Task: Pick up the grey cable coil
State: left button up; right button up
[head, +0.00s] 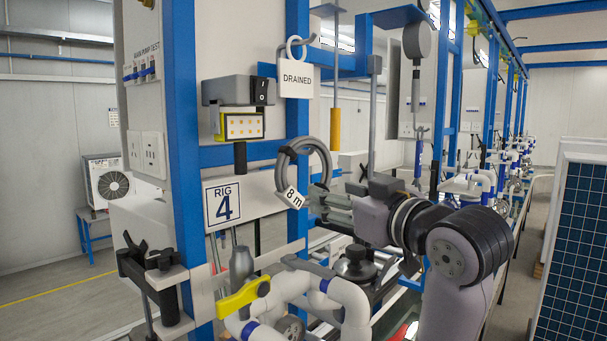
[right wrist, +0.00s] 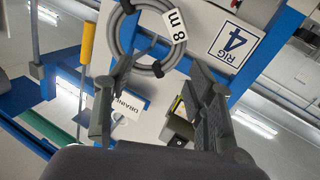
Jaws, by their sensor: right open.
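The grey cable coil (head: 327,163) hangs in front of the blue upright, above and right of the RIG 4 sign. It has black ties and a white "8 m" tag (head: 292,197). My right gripper (head: 318,201) is open at the coil's lower right, its fingers pointing left toward it. In the right wrist view the coil (right wrist: 114,36) lies at the top, beyond the open fingers (right wrist: 162,75). One fingertip appears to overlap the coil's edge; I cannot tell whether they touch. My left gripper is not in view.
A DRAINED tag (head: 296,79) hangs above the coil. The RIG 4 sign (head: 222,203) is to its left. White pipes (head: 345,296) and a yellow lever (head: 243,296) lie below. A yellow-handled rod (head: 335,130) hangs right of the coil. A solar panel (head: 576,250) stands at far right.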

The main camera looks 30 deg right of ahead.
aim_at(288, 195)
jog(key=w, duration=1.4)
jog(key=shift+w+a, duration=0.15)
jog(key=shift+a, duration=0.05)
jog(key=shift+w+f, duration=0.1)
jog(key=shift+w, duration=0.4)
jog(key=shift+s, duration=0.2)
jog(key=shift+c, duration=0.6)
jog(key=shift+w, duration=0.1)
jog(key=c, duration=0.7)
grip_shut()
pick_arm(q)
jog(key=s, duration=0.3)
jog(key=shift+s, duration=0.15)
